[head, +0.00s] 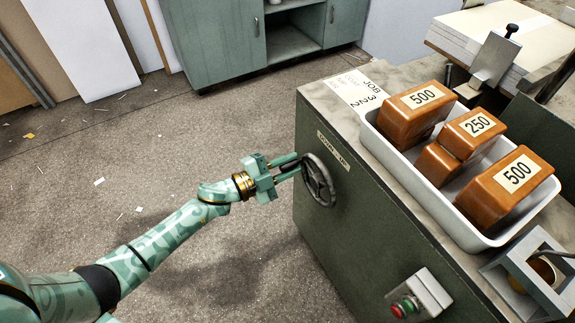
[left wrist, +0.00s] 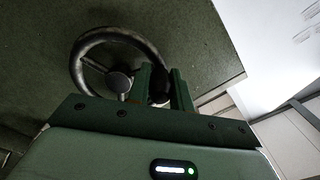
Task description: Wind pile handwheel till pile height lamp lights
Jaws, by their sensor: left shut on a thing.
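The pile handwheel (head: 318,180) is a dark spoked wheel on the side of the green machine cabinet (head: 385,215), under a small plate lettered DOWN and UP. My left gripper (head: 296,166) reaches it from the left and is shut on the handwheel at its rim. In the left wrist view the handwheel (left wrist: 118,75) shows its round rim and hub, and the fingers (left wrist: 160,85) of my left gripper are at its right side. The exact contact is partly hidden between the fingers. I cannot make out a pile height lamp. My right gripper is not in view.
A white tray (head: 425,190) with orange-brown blocks marked 500 and 250 stands on the cabinet top, beside a JOB card (head: 362,92). A box with red and green buttons (head: 418,297) sticks out below. The floor at left is open, with scraps.

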